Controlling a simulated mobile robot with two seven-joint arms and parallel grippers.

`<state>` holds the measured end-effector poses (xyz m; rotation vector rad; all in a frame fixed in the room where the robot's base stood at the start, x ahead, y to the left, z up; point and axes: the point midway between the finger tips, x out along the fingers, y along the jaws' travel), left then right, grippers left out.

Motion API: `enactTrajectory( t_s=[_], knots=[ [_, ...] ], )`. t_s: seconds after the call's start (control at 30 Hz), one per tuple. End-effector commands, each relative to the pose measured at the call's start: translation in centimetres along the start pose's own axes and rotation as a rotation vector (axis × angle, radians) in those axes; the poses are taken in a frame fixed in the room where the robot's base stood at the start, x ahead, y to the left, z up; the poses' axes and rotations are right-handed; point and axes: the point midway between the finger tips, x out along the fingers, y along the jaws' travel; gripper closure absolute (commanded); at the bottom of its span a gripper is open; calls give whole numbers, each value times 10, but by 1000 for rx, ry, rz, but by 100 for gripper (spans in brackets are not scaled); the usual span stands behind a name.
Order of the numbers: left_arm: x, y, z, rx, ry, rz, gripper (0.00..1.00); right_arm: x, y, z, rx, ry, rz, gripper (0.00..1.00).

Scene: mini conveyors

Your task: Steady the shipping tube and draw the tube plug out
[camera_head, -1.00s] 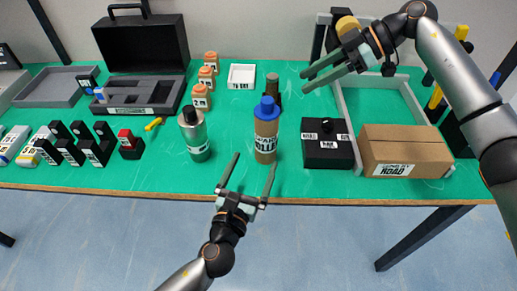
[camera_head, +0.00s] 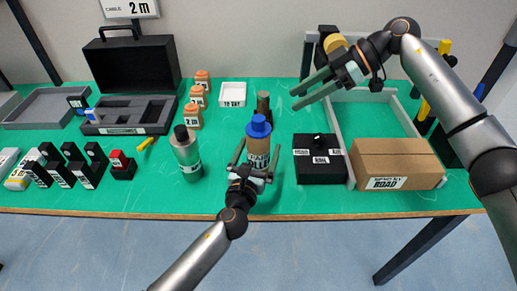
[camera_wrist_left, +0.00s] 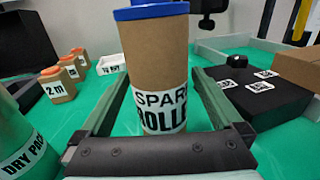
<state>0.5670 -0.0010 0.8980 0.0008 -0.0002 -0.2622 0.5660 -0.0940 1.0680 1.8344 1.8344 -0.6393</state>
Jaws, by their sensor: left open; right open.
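The shipping tube (camera_head: 257,154) is a brown cardboard cylinder with a white label, upright near the table's front edge. The blue tube plug (camera_head: 259,125) sits in its top. In the left wrist view the tube (camera_wrist_left: 157,67) stands between my open fingers, with the plug (camera_wrist_left: 150,11) cut off at the top. My left gripper (camera_head: 256,158) is open, its fingers on either side of the tube's lower part; gaps show beside it. My right gripper (camera_head: 296,98) is open and empty, above the table to the right of the tube and higher than the plug.
A black box (camera_head: 319,168) and a cardboard box (camera_head: 397,160) stand to the right. Behind are a dark pipe-like piece (camera_head: 263,104), a white tray (camera_head: 233,93) and small orange-lidded jars (camera_head: 193,117).

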Motion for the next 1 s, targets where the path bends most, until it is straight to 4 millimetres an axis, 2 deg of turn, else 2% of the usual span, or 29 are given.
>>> enactTrajectory(
  t_s=[0.07, 0.17, 0.87, 1.0],
  knots=[
    [0, 0, 0, 0, 0, 0, 0, 0, 0, 0, 0, 0, 0, 50],
    [0, 0, 0, 0, 0, 0, 10, 0, 0, 0, 0, 0, 0, 50],
    [0, 0, 0, 0, 1, 0, 89, 0, 0, 0, 0, 0, 0, 50],
    [0, 0, 0, 0, 1, 0, 90, 0, 0, 0, 0, 0, 0, 50]
  ],
)
